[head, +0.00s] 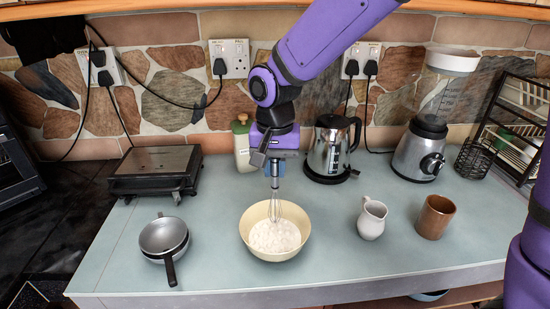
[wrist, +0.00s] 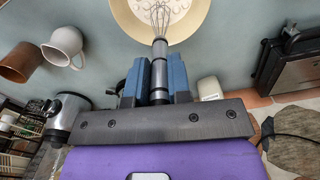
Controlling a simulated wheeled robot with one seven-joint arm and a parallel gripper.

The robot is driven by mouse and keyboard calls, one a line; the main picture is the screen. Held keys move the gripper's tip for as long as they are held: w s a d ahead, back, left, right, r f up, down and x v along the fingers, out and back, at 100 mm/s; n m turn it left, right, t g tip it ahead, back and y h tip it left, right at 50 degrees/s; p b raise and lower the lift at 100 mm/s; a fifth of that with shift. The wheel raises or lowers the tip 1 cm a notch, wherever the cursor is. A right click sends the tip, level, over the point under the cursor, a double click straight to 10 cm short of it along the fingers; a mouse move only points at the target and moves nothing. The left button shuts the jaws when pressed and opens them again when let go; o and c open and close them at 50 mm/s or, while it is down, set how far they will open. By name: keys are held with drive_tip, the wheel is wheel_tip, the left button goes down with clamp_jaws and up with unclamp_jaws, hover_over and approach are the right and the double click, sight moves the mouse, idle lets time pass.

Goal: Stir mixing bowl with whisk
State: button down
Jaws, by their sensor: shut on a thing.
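A cream mixing bowl (head: 248,246) holding a white lumpy content stands on the pale blue counter. The whisk (head: 275,207) hangs upright from my gripper (head: 275,176), its wire end inside the bowl's outline. From the head view its wires appear at or just above the white content; exact contact is unclear. In the wrist view, my gripper (wrist: 160,82) has its two blue fingers shut on the whisk's metal handle (wrist: 159,56). The whisk wires reach over the bowl (wrist: 133,27), which is cut off by the top edge there.
Stacked pans (head: 164,236) stand left of the bowl. A white jug (head: 372,219) and brown cup (head: 436,217) stand to the right. Counter beside the bowl is clear.

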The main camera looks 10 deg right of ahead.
sight(276, 191)
drive_tip(key=shift+f, duration=3.55)
drive_tip(key=shift+d, duration=0.1)
